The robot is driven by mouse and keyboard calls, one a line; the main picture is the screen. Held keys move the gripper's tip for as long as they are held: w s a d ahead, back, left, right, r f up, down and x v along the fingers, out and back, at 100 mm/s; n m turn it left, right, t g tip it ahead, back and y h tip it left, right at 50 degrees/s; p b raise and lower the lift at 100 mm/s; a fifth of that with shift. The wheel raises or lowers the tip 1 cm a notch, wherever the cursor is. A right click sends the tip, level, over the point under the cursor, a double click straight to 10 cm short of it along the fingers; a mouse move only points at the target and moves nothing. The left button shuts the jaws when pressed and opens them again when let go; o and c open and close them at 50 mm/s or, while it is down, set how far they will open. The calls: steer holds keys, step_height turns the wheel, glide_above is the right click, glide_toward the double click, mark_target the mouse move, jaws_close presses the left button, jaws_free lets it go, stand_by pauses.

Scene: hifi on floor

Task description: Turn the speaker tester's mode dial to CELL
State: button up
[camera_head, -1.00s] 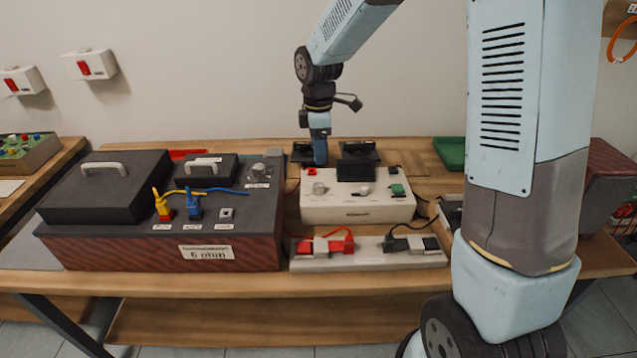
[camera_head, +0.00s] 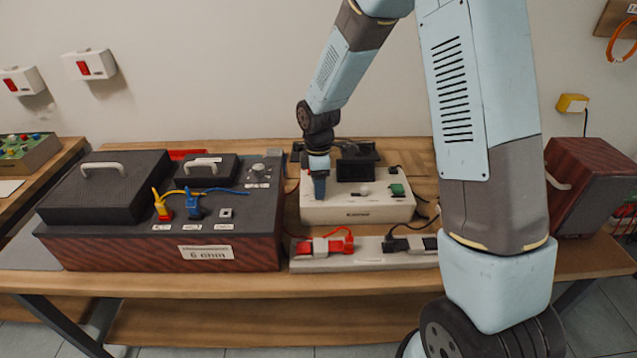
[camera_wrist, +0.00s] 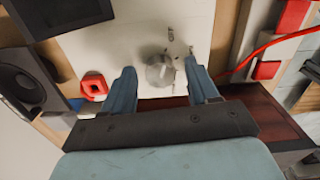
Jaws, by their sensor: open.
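The speaker tester appears to be the white box (camera_head: 357,213) in the middle of the bench; its white top (camera_wrist: 130,45) fills the middle of the wrist view. A round grey dial (camera_wrist: 161,73) with a raised grip stands on that top. In the head view my gripper (camera_head: 319,192) points down over the box's left part and hides the dial.
A dark block (camera_head: 355,170) stands on the box's rear. A red piece (camera_wrist: 94,86) lies near the left finger. A power strip (camera_head: 370,262) with red and black plugs lies in front. A large dark device (camera_head: 160,250) stands close on the left.

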steer(key=shift+c, duration=0.3)
steer(key=c, duration=1)
steer(key=shift+m, duration=0.4)
steer(key=m, duration=0.3)
steer(key=shift+m, duration=0.4)
steer(key=m, duration=0.9)
steer(key=shift+w+r, duration=0.1)
steer(key=shift+m, duration=2)
